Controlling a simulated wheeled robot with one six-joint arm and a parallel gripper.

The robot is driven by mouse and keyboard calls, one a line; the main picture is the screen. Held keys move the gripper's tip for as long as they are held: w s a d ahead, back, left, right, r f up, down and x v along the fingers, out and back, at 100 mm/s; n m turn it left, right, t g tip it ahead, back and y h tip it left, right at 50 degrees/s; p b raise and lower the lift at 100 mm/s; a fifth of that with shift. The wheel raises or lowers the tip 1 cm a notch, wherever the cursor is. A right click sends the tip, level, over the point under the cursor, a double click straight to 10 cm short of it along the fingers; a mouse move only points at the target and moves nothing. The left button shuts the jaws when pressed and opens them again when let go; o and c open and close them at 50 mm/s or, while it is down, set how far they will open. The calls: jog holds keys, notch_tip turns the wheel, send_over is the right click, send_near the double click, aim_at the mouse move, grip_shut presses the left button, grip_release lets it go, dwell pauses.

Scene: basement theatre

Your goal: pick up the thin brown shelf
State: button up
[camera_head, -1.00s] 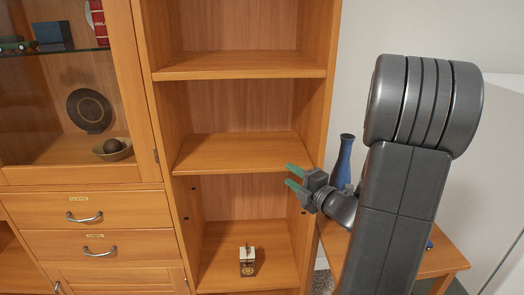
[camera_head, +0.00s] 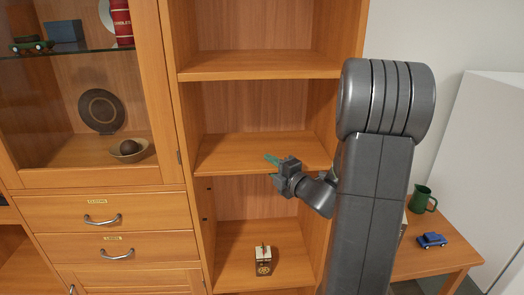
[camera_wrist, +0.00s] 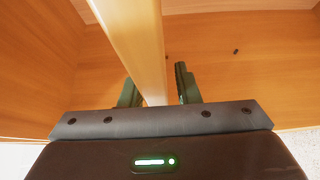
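The thin brown shelf (camera_head: 235,149) is the middle board of the open bookcase, level and in its place in the head view. My gripper (camera_head: 268,168) is at its front edge, right of the middle, with one green finger above the board and the other lower, partly hidden. In the wrist view, the shelf's pale front edge (camera_wrist: 140,40) runs between the two fingers of my gripper (camera_wrist: 154,78). The fingers are apart, with a gap on the right side of the board, so the gripper looks open around it.
A small white and brown object (camera_head: 263,258) stands on the lower shelf board. An upper board (camera_head: 260,66) lies above. The bookcase's right side panel is close to my arm. A side table (camera_head: 430,255) with a green mug (camera_head: 422,199) and blue toy car (camera_head: 431,240) stands right.

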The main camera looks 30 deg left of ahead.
grip_shut()
jog(key=shift+r, duration=0.2)
jog(key=shift+r+p, duration=1.45)
jog(key=shift+p, duration=0.3)
jog(key=shift+r+p, duration=0.25)
jog(key=shift+p, duration=0.05)
